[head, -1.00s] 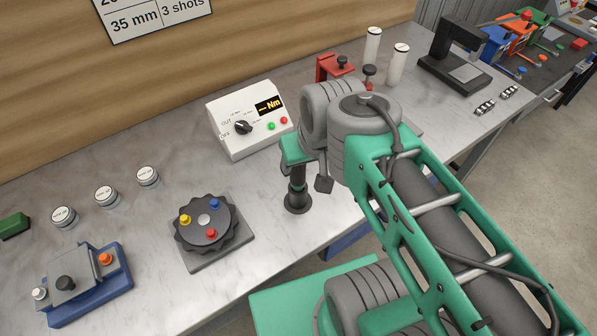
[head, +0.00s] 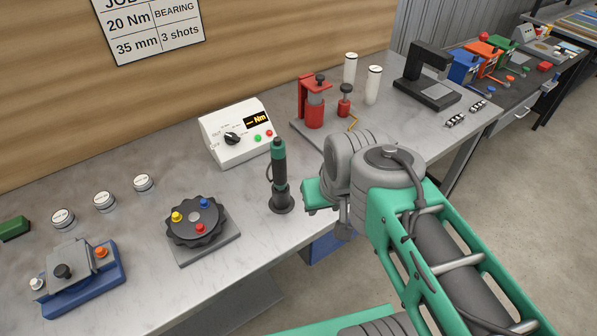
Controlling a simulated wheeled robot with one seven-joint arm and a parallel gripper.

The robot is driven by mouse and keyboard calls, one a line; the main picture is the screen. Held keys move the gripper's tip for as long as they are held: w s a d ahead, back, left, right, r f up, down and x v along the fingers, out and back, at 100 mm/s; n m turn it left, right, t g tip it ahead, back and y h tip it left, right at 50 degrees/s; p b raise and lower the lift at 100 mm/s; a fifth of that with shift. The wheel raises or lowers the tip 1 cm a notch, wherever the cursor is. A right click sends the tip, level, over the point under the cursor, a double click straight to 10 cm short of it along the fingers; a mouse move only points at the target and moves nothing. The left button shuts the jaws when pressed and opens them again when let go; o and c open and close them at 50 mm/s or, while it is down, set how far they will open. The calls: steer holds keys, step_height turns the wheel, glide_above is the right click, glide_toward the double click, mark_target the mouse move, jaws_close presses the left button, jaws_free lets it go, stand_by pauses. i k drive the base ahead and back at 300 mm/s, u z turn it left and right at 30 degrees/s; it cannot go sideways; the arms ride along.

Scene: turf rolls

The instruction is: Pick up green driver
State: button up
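The green driver (head: 279,166) stands upright on the bench, its green and black handle above a round black base. It is in the middle of the head view, just left of the end of my arm. My gripper (head: 318,195) is to the right of the driver, at the near edge of the bench. A narrow gap shows between them, and the driver is not held. The fingers are mostly hidden by the wrist, so I cannot tell whether they are open.
A white torque box (head: 232,140) stands behind the driver. A black knobbed dial (head: 195,228) is to its left, with a blue fixture (head: 82,300) further left. A red press (head: 313,103) and white cylinders (head: 373,85) stand behind my arm.

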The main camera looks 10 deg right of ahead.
mark_target(277, 146)
steer(key=z, duration=0.65)
steer(key=k, duration=1.15)
steer(key=u, duration=1.35)
steer(key=i, duration=1)
steer(key=z, duration=0.05)
